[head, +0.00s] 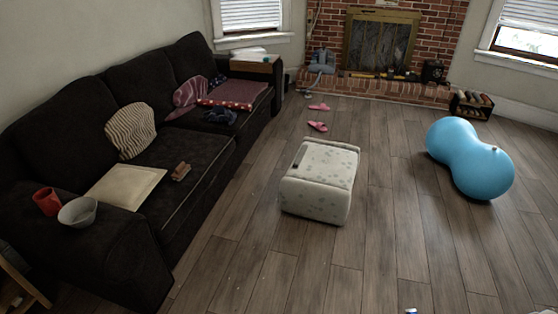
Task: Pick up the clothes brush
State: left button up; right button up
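A small brown object (181,171) that looks like the clothes brush lies on the near seat cushion of the dark sofa (205,150), close to the cushion's front. It is small in the view, and its bristles cannot be made out clearly. A flat cream cushion or board (125,187) lies just to its left, close beside it. Neither of my grippers shows in the head view.
A red mug (47,201) and a pale bowl (78,212) stand on the sofa's near arm. A patterned ottoman (320,180) stands on the floor right of the sofa. A blue peanut ball (470,158) is farther right. Wooden floor between is mostly clear.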

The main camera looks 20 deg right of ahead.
aim_at(180, 170)
jog(key=i+l+u, duration=0.1)
jog(key=i+l, duration=0.25)
jog(key=i, duration=0.25)
jog(key=i+l+u, duration=0.1)
jog(key=i+l, duration=0.3)
jog(key=i, duration=0.15)
